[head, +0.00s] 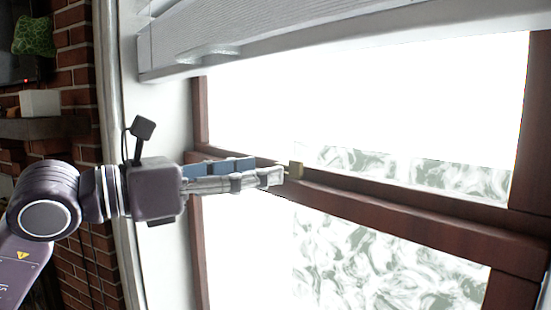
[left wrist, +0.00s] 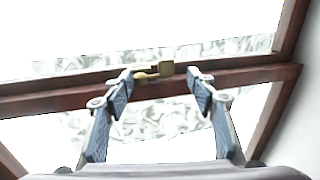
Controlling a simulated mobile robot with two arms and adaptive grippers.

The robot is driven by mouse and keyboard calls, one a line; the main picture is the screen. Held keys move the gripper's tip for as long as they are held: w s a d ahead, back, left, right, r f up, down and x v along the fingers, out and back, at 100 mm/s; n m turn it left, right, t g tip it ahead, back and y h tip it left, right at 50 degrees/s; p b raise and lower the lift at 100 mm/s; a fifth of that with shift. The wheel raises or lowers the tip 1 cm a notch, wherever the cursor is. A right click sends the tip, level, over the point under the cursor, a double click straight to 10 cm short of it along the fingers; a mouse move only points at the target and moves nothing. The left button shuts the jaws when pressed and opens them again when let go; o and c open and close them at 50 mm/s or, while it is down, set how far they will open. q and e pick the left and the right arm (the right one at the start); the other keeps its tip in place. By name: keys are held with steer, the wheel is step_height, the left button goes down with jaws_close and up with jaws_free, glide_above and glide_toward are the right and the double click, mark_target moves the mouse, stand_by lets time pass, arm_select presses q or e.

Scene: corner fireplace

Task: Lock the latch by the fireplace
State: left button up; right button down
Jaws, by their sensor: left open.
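The latch (head: 296,170) is a small brass piece on the brown middle rail of the window. In the left wrist view the latch (left wrist: 166,69) shows a block with a lever reaching left, lying between and just beyond the fingertips. My left gripper (head: 278,175) comes in from the left in the head view, with its tips close to the latch. In the left wrist view the left gripper (left wrist: 160,76) is open, one finger on each side of the latch's lever. I cannot tell whether a finger touches it. My right gripper is in neither view.
The brown window frame (head: 420,228) surrounds bright panes. A white slatted blind (head: 300,30) hangs across the top. A brick wall (head: 78,60) with a shelf (head: 40,128) and a white box (head: 40,103) stands at the left.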

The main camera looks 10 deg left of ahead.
mark_target(286, 167)
arm_select(q)
steer(key=p+x, duration=0.1)
steer(key=x, duration=0.3)
steer(key=shift+w+d+p, duration=0.15)
steer(key=shift+d+p, duration=0.05)
steer(key=shift+p, duration=0.1)
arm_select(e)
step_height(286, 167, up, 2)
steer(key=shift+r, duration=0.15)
arm_select(q)
steer(key=shift+c, duration=0.6)
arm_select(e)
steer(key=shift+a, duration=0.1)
arm_select(q)
steer(key=c, duration=0.5)
steer(key=shift+a+f, duration=0.1)
steer(key=shift+a, duration=0.1)
steer(key=c, duration=0.8)
steer(key=shift+w+a, duration=0.1)
steer(key=shift+a, duration=0.05)
jaws_close()
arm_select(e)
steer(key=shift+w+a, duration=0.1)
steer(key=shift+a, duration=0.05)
